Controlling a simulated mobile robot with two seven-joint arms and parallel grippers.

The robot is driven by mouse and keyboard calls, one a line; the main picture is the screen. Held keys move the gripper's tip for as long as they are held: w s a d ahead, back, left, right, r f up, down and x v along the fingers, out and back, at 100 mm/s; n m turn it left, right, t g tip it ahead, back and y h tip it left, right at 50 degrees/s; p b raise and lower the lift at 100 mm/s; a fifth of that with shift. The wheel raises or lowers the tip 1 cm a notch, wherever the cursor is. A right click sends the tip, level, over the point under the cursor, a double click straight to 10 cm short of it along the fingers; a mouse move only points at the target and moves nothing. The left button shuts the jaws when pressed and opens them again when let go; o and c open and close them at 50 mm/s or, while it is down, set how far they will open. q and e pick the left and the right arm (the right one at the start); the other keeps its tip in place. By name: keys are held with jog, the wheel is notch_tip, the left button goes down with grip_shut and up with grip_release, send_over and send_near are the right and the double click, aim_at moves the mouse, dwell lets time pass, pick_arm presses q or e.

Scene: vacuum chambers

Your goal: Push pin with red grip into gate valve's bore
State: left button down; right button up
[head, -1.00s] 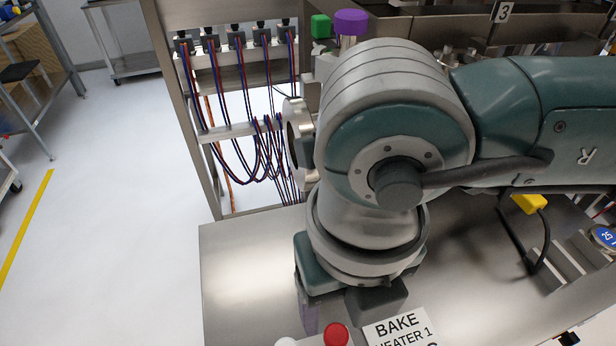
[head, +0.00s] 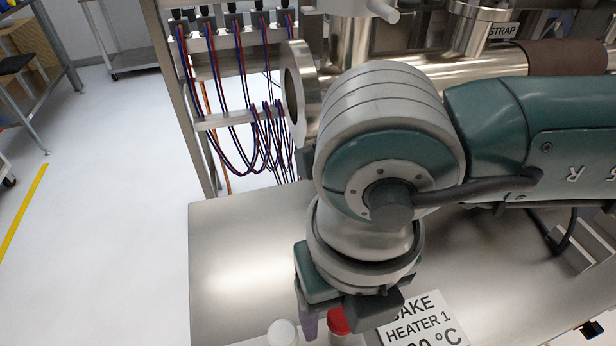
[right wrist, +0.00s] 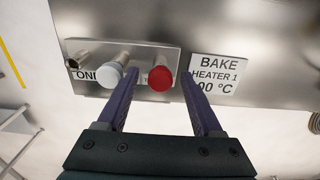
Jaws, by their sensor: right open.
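The pin's red grip (head: 338,320) sticks out from a small metal plate on the front of the steel bench. In the right wrist view the red grip (right wrist: 160,78) lies between the tips of my right gripper (right wrist: 159,75). Its purple fingers are open, one on each side of the grip, with a gap visible on both sides. In the head view my right gripper (head: 331,326) points down at the bench's front edge, and its arm hides part of it. I cannot make out the gate valve's bore. My left gripper is not in view.
A pin with a white grip (right wrist: 112,74) stands close left of the left finger. A bake heater sign (head: 420,322) is just right. A steel flange (head: 298,95) and pipework stand behind my arm. The bench top's left part (head: 240,250) is clear.

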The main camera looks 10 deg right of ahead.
aim_at(342, 316)
dwell(0.7)
jog(key=shift+c, duration=1.2)
grip_shut()
jog(key=shift+r, duration=0.15)
jog(key=shift+r+p, duration=0.35)
jog(key=shift+p, duration=0.15)
jog(key=shift+r+p, duration=2.25)
jog(key=shift+r, duration=0.3)
